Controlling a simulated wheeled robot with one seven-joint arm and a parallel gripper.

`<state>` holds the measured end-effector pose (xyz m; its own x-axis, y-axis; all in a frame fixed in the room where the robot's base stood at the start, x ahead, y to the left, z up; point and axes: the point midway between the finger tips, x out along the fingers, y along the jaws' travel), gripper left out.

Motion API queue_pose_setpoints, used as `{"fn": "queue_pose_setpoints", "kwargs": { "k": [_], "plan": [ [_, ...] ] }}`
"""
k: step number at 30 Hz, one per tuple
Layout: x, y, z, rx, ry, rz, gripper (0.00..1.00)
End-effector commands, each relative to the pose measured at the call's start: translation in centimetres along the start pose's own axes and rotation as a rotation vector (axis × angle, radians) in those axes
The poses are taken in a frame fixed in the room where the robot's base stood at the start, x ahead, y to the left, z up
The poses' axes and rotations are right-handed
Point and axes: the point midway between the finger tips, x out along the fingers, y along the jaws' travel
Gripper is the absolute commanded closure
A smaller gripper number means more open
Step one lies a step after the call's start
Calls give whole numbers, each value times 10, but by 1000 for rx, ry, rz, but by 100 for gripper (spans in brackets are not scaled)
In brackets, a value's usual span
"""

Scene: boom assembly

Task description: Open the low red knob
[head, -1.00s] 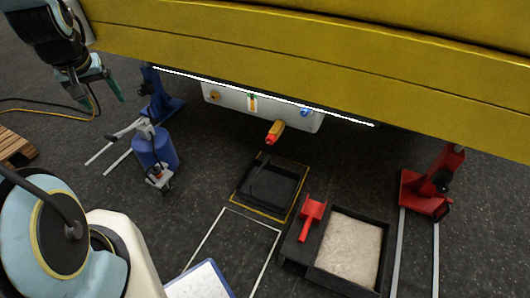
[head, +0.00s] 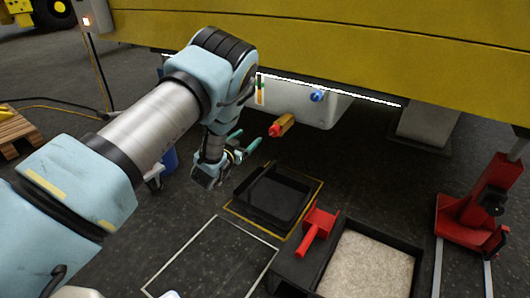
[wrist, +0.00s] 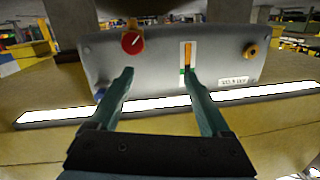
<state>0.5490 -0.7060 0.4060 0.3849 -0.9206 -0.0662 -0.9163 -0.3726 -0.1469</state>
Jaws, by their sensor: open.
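The red knob (head: 274,130) sits on the end of a yellow-orange fitting that sticks out below the grey panel under the yellow boom. In the wrist view the red knob (wrist: 132,42) is round with a white mark, above and slightly left of the left fingertip. My gripper (head: 250,137) has green fingers, spread apart and empty, just left of the knob in the head view. In the wrist view my gripper (wrist: 158,74) points toward the panel with a clear gap between the fingers. The fingers do not appear to touch the knob.
The grey panel (wrist: 220,55) carries a sight gauge (wrist: 186,58), an orange fitting (wrist: 251,50) and a blue fitting (head: 317,95). A red jack (head: 480,205) stands right.

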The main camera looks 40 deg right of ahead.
Motion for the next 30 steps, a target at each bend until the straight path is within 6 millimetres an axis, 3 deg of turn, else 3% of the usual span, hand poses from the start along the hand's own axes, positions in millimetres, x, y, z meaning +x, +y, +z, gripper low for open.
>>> {"fn": "queue_pose_setpoints", "kwargs": {
  "k": [1,6,11,24,30],
  "plan": [
    [3,20,17,8,27,39,19],
    [7,47,24,15,82,100,19],
    [21,50,22,17,87,104,19],
    [96,57,16,16,85,102,19],
    [111,58,14,15,83,101,19]
  ]
}}
